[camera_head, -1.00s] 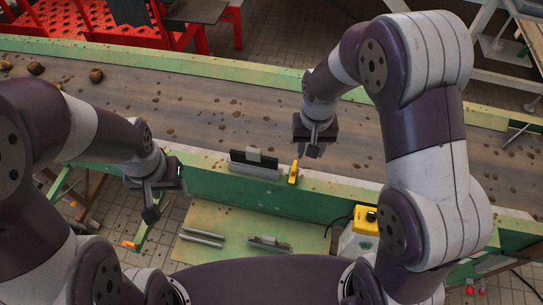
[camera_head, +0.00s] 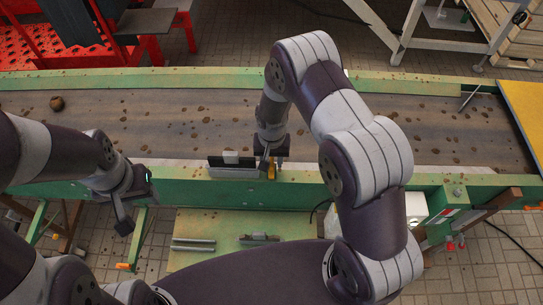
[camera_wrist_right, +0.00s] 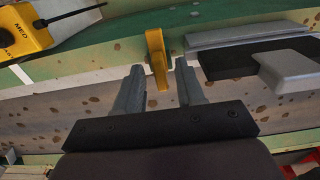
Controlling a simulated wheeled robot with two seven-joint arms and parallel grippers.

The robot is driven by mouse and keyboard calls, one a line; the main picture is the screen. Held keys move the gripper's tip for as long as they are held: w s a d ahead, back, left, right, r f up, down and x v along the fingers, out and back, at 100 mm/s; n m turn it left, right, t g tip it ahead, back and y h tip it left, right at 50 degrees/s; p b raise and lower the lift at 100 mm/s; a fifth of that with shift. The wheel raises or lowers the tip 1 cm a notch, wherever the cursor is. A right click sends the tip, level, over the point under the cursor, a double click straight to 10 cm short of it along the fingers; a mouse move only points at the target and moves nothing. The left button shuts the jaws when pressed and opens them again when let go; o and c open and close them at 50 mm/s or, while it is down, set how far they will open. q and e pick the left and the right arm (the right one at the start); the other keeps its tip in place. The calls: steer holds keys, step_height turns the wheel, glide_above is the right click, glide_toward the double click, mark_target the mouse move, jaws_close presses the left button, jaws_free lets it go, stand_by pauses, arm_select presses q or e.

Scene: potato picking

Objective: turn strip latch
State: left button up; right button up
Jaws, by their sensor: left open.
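The yellow latch (camera_head: 271,171) sits on the green near rail of the conveyor, at the right end of the dark strip with a grey block (camera_head: 231,158). My right gripper (camera_head: 271,153) is down at the latch. In the right wrist view, the latch (camera_wrist_right: 156,52) stands between the two grey fingers of my right gripper (camera_wrist_right: 160,70), which are apart with small gaps beside it. The strip's grey block (camera_wrist_right: 288,70) is to the right there. My left gripper (camera_head: 131,205) is open and empty near the rail, well left of the strip.
The conveyor belt (camera_head: 180,110) carries brown spots and a potato (camera_head: 57,103) at the far left. A shelf (camera_head: 215,225) with metal bars is below the rail. A yellow dial box (camera_wrist_right: 22,30) is left of the latch in the right wrist view.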

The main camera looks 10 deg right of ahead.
steer(key=shift+d, duration=0.15)
steer(key=shift+a, duration=0.2)
jaws_close()
steer(key=shift+m, duration=0.4)
steer(key=m+b, duration=0.1)
steer(key=m, duration=0.2)
steer(key=shift+f+b, duration=0.1)
steer(key=shift+b, duration=0.2)
steer(key=m+b, duration=0.1)
steer(key=m, duration=0.3)
steer(key=shift+w+m, duration=0.1)
steer(key=shift+m, duration=0.2)
steer(key=m+b, duration=0.1)
steer(key=m, duration=0.3)
steer(key=m+b, duration=0.1)
steer(key=m, duration=0.4)
steer(key=shift+m, duration=0.4)
